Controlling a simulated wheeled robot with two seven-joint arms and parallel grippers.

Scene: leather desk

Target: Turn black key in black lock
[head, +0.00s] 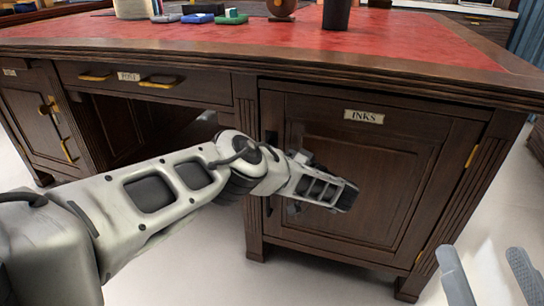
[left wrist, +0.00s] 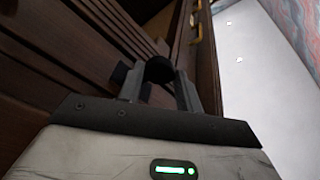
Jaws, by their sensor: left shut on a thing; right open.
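The black key (left wrist: 158,69) shows in the left wrist view as a dark round head. My left gripper (left wrist: 157,86) is shut on it, one finger on each side. In the head view, my left gripper (head: 322,188) is in front of the cabinet door labelled INKS (head: 340,170), near its left edge, and hides the key. The black lock cannot be made out clearly, and I cannot tell how far the key sits in it. My right gripper (head: 490,276) is open and empty at the lower right, its two fingers apart, away from the desk.
The wooden desk (head: 300,70) has a red leather top with small coloured blocks (head: 203,12) and a dark cup (head: 336,14) on it. A drawer (head: 140,82) with brass handles is left of the door. Pale floor lies in front and to the right.

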